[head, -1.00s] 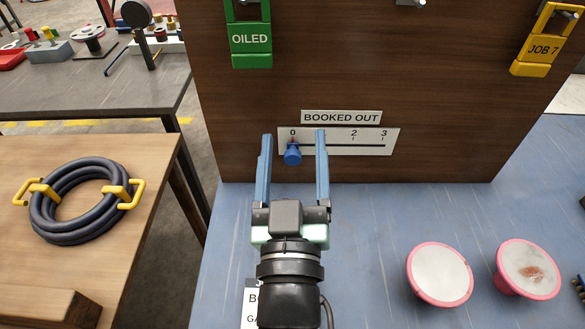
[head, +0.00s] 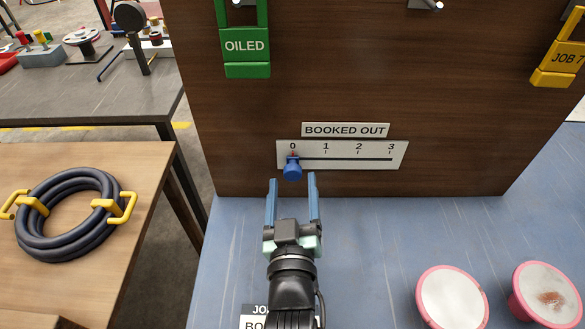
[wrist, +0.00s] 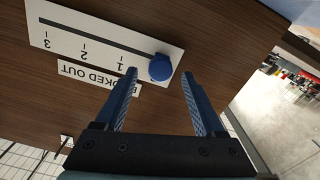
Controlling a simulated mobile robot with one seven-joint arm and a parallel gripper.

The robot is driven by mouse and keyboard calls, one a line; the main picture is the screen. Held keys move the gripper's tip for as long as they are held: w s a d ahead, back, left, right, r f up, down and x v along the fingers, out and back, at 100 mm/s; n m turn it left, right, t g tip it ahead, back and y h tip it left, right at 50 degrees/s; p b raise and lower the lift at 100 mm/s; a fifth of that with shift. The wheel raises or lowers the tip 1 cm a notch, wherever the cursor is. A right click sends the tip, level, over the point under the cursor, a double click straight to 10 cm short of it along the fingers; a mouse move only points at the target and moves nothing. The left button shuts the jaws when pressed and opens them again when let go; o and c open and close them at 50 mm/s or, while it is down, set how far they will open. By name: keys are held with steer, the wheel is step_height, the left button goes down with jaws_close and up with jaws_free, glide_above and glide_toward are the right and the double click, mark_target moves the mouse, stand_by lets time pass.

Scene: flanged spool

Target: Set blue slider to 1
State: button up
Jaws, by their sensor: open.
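The blue slider knob (head: 293,168) sits at the 0 end of the slot on a white scale plate (head: 397,151) marked 0 to 3, under a "BOOKED OUT" label (head: 345,130). In the wrist view the knob (wrist: 161,68) shows beyond and between my fingertips, with the plate (wrist: 50,34) upside down. My gripper (head: 292,177) is open and empty. In the head view its fingertips are just below the knob, one to each side, and they appear short of it. I see no contact with the knob.
The plate is on an upright wooden panel (head: 250,110). A green "OILED" tag (head: 246,70) and a yellow "JOB 7" tag (head: 553,78) hang above. Two pink-rimmed spools (head: 452,298) (head: 548,291) stand right on the blue bench (head: 380,235). A coiled hose (head: 60,246) lies left.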

mark_target(293, 176)
steer(key=shift+w, duration=2)
jaws_close()
